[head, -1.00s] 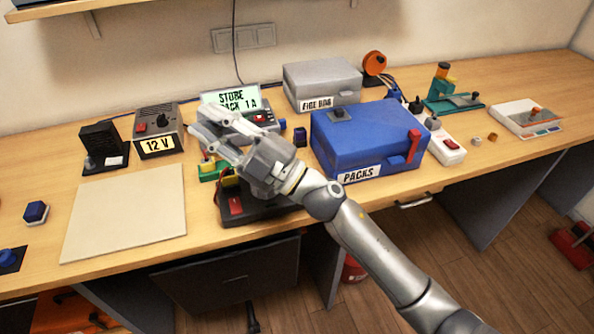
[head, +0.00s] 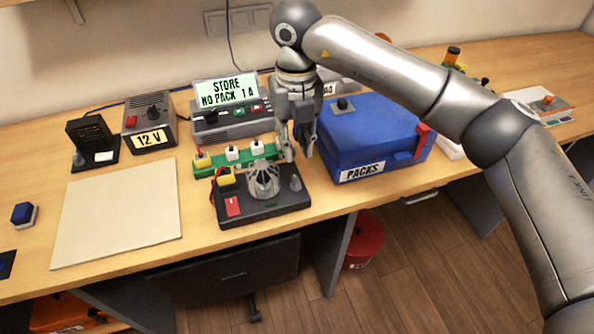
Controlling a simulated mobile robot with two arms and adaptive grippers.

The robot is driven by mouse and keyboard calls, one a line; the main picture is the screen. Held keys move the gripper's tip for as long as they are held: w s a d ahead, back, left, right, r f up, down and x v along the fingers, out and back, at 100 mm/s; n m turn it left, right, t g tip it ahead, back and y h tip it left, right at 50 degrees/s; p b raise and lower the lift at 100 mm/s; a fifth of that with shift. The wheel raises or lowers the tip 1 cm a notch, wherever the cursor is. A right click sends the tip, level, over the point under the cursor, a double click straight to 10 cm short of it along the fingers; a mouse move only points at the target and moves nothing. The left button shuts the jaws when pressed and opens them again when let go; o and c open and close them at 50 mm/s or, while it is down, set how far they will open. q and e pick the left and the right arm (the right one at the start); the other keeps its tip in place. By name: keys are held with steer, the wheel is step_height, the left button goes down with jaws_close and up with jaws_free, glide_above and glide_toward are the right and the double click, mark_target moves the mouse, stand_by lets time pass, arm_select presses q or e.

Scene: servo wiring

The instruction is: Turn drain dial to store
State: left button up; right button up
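A black base unit (head: 262,211) sits near the table's front edge, with a red switch (head: 233,206), a wire-caged part (head: 263,180) and a small grey knob (head: 296,183) at its right. I cannot read a label showing which control is the drain dial. Behind it, a grey charger's display (head: 227,91) reads "STORE NO PACK 1A"; a dark knob (head: 211,117) is on its front. My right gripper (head: 297,155) points down behind the grey knob, left of the blue box. Its fingers are apart with nothing seen between them. My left gripper is out of view.
A green strip (head: 215,163) with several coloured connectors lies between charger and base unit. The blue PACKS box (head: 365,140) stands right of the gripper. A 12 V supply (head: 150,128) and a black upright unit (head: 92,140) stand left. A bare beige mat (head: 115,215) leaves free room.

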mark_target(296, 180)
step_height(296, 180, down, 11)
steer(key=p, duration=0.2)
steer(key=shift+r+p, duration=0.2)
steer(key=shift+p, duration=0.15)
steer(key=shift+c, duration=0.3)
jaws_close()
